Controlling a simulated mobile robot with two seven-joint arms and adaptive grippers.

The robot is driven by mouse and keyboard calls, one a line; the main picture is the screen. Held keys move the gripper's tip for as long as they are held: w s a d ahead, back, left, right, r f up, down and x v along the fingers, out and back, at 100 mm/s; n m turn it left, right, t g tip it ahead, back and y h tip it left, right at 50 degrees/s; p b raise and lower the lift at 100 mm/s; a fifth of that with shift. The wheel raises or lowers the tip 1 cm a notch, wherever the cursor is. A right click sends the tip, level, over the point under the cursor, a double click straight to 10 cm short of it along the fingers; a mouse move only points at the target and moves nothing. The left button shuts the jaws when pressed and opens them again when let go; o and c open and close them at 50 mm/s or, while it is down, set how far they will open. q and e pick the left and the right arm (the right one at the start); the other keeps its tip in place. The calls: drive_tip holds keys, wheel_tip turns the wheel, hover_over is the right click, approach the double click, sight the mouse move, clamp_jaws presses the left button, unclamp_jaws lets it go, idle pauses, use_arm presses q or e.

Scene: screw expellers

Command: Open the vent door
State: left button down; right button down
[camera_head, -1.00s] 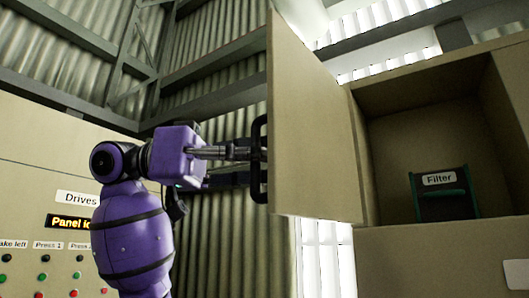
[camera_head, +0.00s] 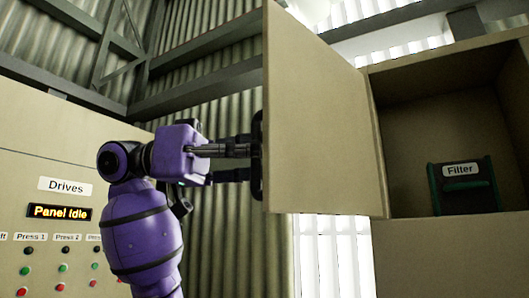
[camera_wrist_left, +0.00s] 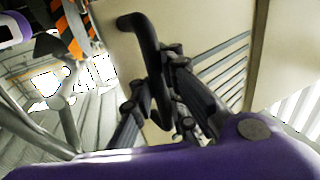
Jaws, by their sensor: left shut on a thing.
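The beige vent door (camera_head: 318,120) stands swung open on the left side of a beige cabinet in the head view. Its black handle (camera_head: 257,155) is at the door's left edge. My left gripper (camera_head: 250,151) reaches in from the left and is shut on this handle. In the left wrist view the fingers of my left gripper (camera_wrist_left: 168,100) close around the black handle (camera_wrist_left: 150,45), with the beige door and its slatted vent (camera_wrist_left: 222,75) behind. My right gripper is in neither view.
The open cabinet (camera_head: 448,245) holds a dark green box labelled Filter (camera_head: 462,187). A beige control panel (camera_head: 60,150) with buttons and a "Panel Idle" display (camera_head: 60,211) stands at the left. Corrugated walls and grey beams are behind.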

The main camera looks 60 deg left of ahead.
use_arm(q)
drive_tip(key=shift+s+d, duration=0.1)
drive_tip(key=shift+s, duration=0.05)
drive_tip(key=c, duration=2)
unclamp_jaws()
drive_tip(key=shift+s, duration=0.1)
drive_tip(key=shift+c, duration=0.2)
drive_tip(key=shift+o, duration=1.4)
drive_tip(key=shift+s, duration=0.35)
drive_tip(key=shift+w, duration=0.25)
drive_tip(key=v, duration=1.2)
drive_tip(key=shift+a, duration=0.25)
